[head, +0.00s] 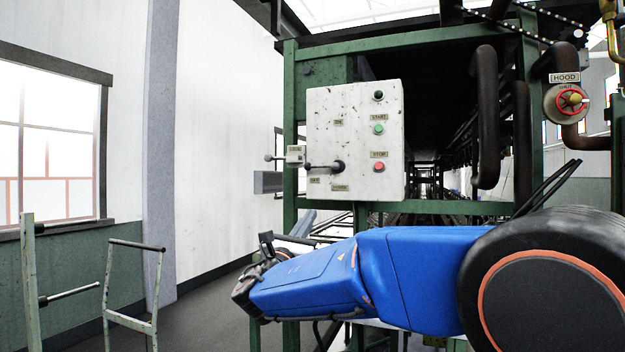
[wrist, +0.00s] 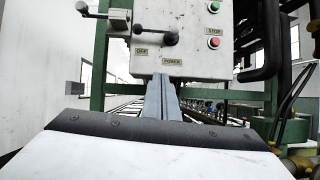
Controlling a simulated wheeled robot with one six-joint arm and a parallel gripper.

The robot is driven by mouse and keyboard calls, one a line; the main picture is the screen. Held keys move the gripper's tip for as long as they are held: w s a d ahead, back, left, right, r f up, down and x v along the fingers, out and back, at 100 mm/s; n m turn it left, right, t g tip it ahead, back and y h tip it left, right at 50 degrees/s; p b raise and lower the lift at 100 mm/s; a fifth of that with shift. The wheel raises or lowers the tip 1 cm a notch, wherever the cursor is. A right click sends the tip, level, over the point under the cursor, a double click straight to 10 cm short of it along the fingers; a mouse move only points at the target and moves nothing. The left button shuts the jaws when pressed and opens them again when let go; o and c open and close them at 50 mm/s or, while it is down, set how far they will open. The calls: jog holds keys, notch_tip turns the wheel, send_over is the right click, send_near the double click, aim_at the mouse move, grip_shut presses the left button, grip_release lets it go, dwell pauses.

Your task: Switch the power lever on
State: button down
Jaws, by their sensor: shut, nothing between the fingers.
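The power lever (head: 322,166) is a dark handle on a white control panel (head: 358,105). It points left from its round pivot, nearly level, just above the OFF plate. In the wrist view the lever (wrist: 155,34) also points left, with a dark knob at its end, above the OFF and POWER plates. My gripper (wrist: 162,78) has its two grey fingers together, empty. In the wrist view its tips appear just below the POWER plate and below the lever. I cannot tell how far they are from the panel; no contact with the lever shows.
Green START (head: 379,129) and red STOP (head: 379,167) buttons are on the panel's right side. A green frame (head: 290,120) surrounds the machine.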

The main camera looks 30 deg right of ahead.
aim_at(322, 166)
jog(key=shift+w+a+r+n+t, duration=0.8)
jog(key=shift+w+a+n, duration=0.1)
jog(key=shift+w, duration=0.15)
jog(key=shift+s+a+r+x, duration=0.2)
jog(key=shift+r+x, duration=0.2)
jog(key=shift+x, duration=1.75)
jog(key=shift+s+a+r+x, duration=0.15)
jog(key=shift+r+x, duration=0.2)
jog(key=shift+x, duration=1.75)
jog(key=shift+s+a+r+x, duration=0.2)
jog(key=shift+r+x, duration=0.2)
jog(key=shift+x, duration=1.75)
